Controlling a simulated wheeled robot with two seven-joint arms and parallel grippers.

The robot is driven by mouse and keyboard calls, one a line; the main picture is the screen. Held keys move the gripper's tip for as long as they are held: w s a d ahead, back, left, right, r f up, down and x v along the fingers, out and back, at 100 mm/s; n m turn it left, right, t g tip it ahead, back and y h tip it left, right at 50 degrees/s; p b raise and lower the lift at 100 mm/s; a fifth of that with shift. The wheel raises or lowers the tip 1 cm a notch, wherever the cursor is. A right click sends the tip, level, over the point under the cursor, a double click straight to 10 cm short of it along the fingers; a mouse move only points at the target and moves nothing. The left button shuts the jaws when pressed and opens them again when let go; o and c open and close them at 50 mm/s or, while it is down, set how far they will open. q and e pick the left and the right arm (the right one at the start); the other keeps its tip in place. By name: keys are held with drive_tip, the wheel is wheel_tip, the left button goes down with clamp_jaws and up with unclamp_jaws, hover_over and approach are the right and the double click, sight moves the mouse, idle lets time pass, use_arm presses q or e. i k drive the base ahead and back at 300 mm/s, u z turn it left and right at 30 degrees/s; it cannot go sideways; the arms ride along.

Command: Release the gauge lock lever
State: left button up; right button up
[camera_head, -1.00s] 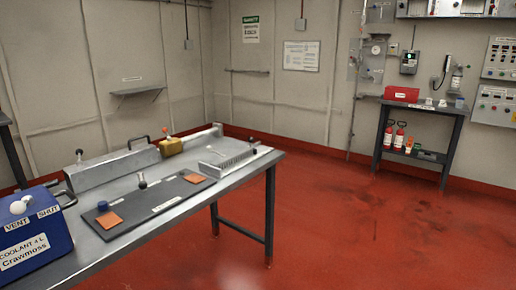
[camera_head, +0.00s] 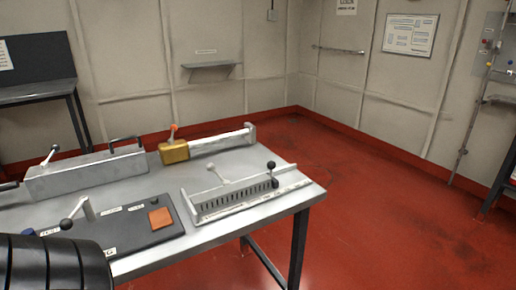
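A slotted metal fixture (camera_head: 232,199) with comb-like slots lies at the right end of the metal table. A pale lever (camera_head: 219,174) stands up from it, tilted left, and a black knob (camera_head: 271,166) stands at its right end. I cannot tell which part is the gauge lock lever. Another black-knobbed lever (camera_head: 74,213) with a pale arm stands tilted at the dark plate (camera_head: 150,232). A long metal box (camera_head: 88,174) at the back left carries a small lever and a black handle. No gripper fingers show in this view.
A black ribbed part of my arm fills the bottom left corner and hides some of the table. A yellow block (camera_head: 174,152) with an orange-tipped lever stands at the table's back. An orange pad (camera_head: 160,218) lies on the dark plate. Open red floor (camera_head: 400,230) lies right.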

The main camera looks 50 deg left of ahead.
sight(211, 167)
drive_tip(key=i, duration=0.55)
drive_tip(key=u, duration=1)
